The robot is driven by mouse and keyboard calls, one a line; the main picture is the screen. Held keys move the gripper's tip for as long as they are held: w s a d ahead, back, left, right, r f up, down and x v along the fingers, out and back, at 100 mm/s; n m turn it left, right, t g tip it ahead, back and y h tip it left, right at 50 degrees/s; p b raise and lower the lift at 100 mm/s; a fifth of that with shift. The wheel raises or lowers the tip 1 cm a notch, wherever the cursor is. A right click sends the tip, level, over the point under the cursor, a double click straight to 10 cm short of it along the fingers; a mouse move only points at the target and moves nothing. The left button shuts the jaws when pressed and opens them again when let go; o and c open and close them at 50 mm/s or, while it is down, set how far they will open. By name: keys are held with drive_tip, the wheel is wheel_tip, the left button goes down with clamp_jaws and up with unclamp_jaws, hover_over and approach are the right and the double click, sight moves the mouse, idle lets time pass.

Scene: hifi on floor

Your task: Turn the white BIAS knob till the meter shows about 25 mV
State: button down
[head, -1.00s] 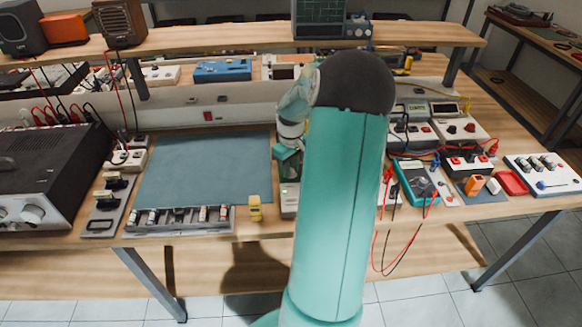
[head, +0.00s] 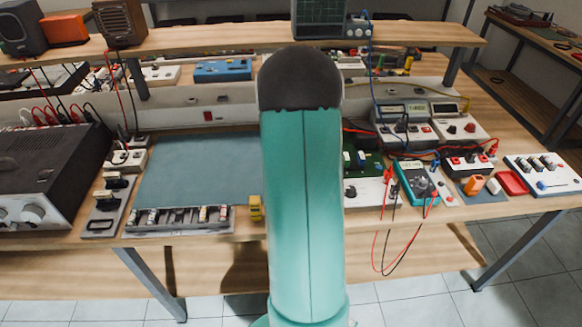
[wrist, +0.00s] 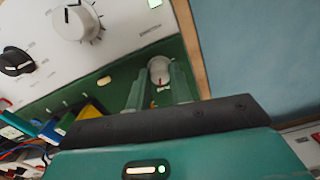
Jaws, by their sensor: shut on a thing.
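In the wrist view, my gripper (wrist: 160,84) is shut on a small whitish knob (wrist: 159,68) with a red pointer line. The knob sits at the edge of a green circuit board (wrist: 120,75), one finger on each side of it. No BIAS label is readable there. In the head view my own arm hides the gripper and this knob. A teal handheld meter (head: 415,182) lies right of my arm with red and black leads. A bench unit with displays (head: 404,110) stands behind it. No reading is legible on either.
A larger white knob (wrist: 75,20) and a black knob (wrist: 15,62) sit on the white panel beside the board. Coloured parts and wires (wrist: 50,130) crowd the lower left of the wrist view. A clear blue-grey mat (head: 200,170) lies left of my arm.

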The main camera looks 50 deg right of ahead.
drive_tip(key=shift+m, duration=0.6)
drive_tip(key=c, duration=1.3)
unclamp_jaws()
drive_tip(key=shift+o, duration=0.2)
wheel_tip(320, 180, up, 14)
drive_tip(key=shift+f, duration=0.1)
